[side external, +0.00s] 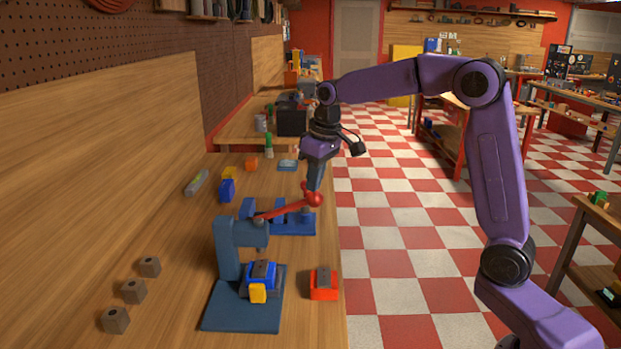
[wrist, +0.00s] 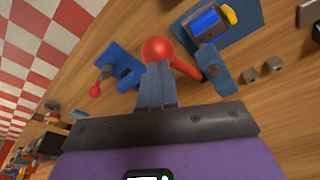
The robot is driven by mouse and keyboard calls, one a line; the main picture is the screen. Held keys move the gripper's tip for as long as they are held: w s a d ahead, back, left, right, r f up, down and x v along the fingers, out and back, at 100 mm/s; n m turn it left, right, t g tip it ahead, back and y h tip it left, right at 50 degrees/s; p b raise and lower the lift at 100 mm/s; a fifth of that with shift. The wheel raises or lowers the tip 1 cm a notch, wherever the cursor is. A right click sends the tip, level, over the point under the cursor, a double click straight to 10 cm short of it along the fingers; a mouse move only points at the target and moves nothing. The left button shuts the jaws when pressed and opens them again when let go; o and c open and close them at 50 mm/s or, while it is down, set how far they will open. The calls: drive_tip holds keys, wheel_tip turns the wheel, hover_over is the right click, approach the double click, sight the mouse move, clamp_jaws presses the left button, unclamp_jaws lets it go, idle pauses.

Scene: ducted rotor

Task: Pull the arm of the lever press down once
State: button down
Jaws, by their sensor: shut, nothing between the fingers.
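The lever press (side external: 228,250) is a blue stand on a blue base plate on the wooden bench. Its red arm (side external: 285,209) slopes slightly upward to the right and ends in a red ball knob (side external: 315,200). My gripper (side external: 314,188) is shut, points down and has its fingertips at the knob; I cannot tell whether they touch it. In the wrist view the closed fingers (wrist: 157,68) overlap the edge of the red knob (wrist: 158,47), and the arm (wrist: 186,67) runs from it to the blue press (wrist: 211,62). A blue and yellow block (side external: 259,283) sits on the press base.
A second blue device (side external: 295,222) stands just behind the press; its red knob (wrist: 95,90) shows in the wrist view. A red-orange block (side external: 323,284) lies right of the press near the bench edge. Several grey nuts (side external: 133,291) lie front left.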

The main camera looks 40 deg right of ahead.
sight(320, 205)
drive_tip(key=shift+d+f, duration=0.1)
drive_tip(key=shift+f, duration=0.1)
drive_tip(key=shift+s+d+f, duration=0.1)
drive_tip(key=shift+s+f, duration=0.05)
drive_tip(key=shift+f, duration=0.3)
drive_tip(key=shift+s+d+f, duration=0.1)
drive_tip(key=shift+s+f, duration=0.05)
drive_tip(key=shift+f, duration=0.3)
drive_tip(key=shift+s+d+f, duration=0.15)
drive_tip(key=shift+f, duration=0.95)
drive_tip(key=shift+s+x, duration=0.2)
drive_tip(key=shift+x, duration=0.85)
drive_tip(key=shift+d+f, duration=0.1)
drive_tip(key=shift+f, duration=0.05)
